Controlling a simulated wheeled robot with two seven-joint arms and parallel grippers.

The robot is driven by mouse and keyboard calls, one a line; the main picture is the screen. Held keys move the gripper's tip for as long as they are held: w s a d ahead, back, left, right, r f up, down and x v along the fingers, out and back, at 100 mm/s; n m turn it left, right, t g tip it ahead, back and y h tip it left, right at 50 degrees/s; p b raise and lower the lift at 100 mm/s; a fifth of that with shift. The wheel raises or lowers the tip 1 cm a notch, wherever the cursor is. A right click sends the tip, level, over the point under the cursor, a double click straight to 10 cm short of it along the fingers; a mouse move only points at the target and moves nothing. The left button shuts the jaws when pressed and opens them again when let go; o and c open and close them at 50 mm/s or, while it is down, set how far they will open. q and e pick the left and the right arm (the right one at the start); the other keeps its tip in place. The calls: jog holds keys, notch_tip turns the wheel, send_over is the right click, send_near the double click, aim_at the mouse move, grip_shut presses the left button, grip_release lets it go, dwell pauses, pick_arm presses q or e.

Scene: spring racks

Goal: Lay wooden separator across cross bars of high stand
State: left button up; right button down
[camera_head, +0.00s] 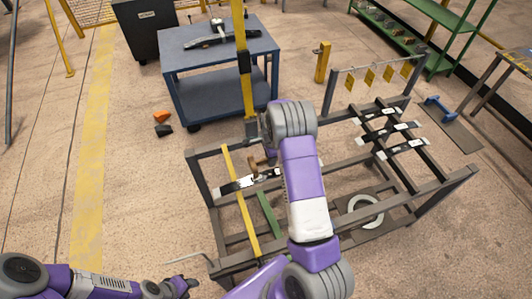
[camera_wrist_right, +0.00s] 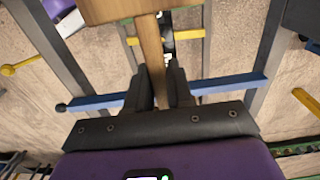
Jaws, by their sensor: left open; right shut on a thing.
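My right gripper (camera_wrist_right: 158,88) is shut on a brown wooden separator. In the right wrist view the separator (camera_wrist_right: 150,45) runs up between the fingers to a wider wooden block at the top edge. In the head view, part of the separator (camera_head: 258,162) shows over the left part of the dark metal stand (camera_head: 205,190), near a black-and-white strip (camera_head: 235,185). My right forearm hides part of the stand. I cannot tell whether the separator touches it. My left gripper (camera_head: 186,286) is open and empty at the lower left, apart from the stand.
A yellow bar (camera_head: 239,200) and a green bar (camera_head: 268,214) cross the stand's left part. Several black-and-white strips (camera_head: 390,130) lie on its right bars. A blue cart (camera_head: 222,92) stands behind, beside a yellow post (camera_head: 246,85). The floor at left is mostly clear.

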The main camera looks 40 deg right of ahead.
aim_at(270, 174)
jog(key=shift+w+f, duration=0.1)
jog(key=shift+a, duration=0.1)
jog(key=shift+f, duration=0.15)
jog(key=shift+f+b, duration=2.25)
jog(key=shift+f, duration=0.5)
jog(key=shift+f+b, duration=1.05)
jog(key=shift+f, duration=0.15)
jog(key=c, duration=0.9)
grip_release()
jog(key=shift+r, duration=0.1)
